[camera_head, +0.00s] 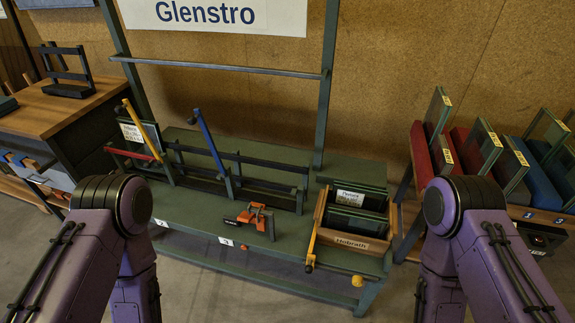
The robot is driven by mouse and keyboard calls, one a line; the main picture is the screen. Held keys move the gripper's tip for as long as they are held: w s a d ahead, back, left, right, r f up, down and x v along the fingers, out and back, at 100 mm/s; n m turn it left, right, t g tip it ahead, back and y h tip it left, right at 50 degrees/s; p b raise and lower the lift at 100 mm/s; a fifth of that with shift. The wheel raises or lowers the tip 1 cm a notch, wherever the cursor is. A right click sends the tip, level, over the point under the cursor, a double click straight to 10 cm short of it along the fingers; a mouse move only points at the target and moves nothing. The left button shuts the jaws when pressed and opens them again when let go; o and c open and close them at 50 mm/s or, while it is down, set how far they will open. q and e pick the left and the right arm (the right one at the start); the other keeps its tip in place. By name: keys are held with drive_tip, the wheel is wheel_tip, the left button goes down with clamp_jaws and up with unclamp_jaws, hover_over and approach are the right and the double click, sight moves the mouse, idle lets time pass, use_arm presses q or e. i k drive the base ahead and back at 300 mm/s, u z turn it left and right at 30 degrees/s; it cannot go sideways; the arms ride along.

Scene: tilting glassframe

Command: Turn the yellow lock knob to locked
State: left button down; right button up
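A small round yellow knob (357,281) sits on the front edge of the green bench (190,225), at its right end below the Hebrail-labelled wooden box. It is too small for me to tell which way it is turned. My two purple arms come down at the left and right sides of the view. Neither gripper shows; both are beyond the bottom of the frame.
The wooden box (352,242) holds dark framed panes, with a yellow lever (312,240) at its left side. An orange clamp (256,217) lies mid-bench. Blue (209,142) and yellow (141,130) levers rise behind. Racks of panes stand right; a wooden table (55,108) stands left.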

sight(357, 282)
drive_tip(key=k, duration=0.5)
drive_tip(key=z, duration=1.15)
drive_tip(key=i, duration=0.65)
drive_tip(key=u, duration=0.6)
drive_tip(key=k, duration=0.4)
drive_tip(key=z, duration=1)
